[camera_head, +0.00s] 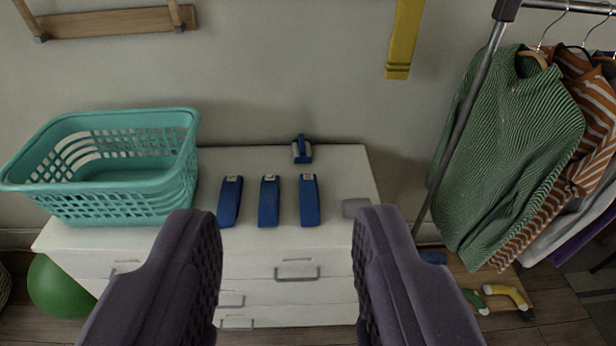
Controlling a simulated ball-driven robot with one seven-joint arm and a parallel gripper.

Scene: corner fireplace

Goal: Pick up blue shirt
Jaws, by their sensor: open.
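I cannot make out a blue shirt in this view. Clothes hang on a metal rack at the right: a green knitted sweater (515,150) in front, an orange-brown striped shirt (590,95) behind it, then a grey garment (570,235) and a purple one (575,247), both mostly hidden. My gripper (287,225) is open and empty. Its two dark fingers reach up from the bottom edge, in front of the white dresser and left of the rack.
The white dresser (260,250) bears a teal laundry basket (125,195), three blue oblong items (269,200), a small blue tool (302,150) and a grey item (355,207). A green ball (60,287) lies at lower left. The rack's slanted pole (462,120) stands before the sweater.

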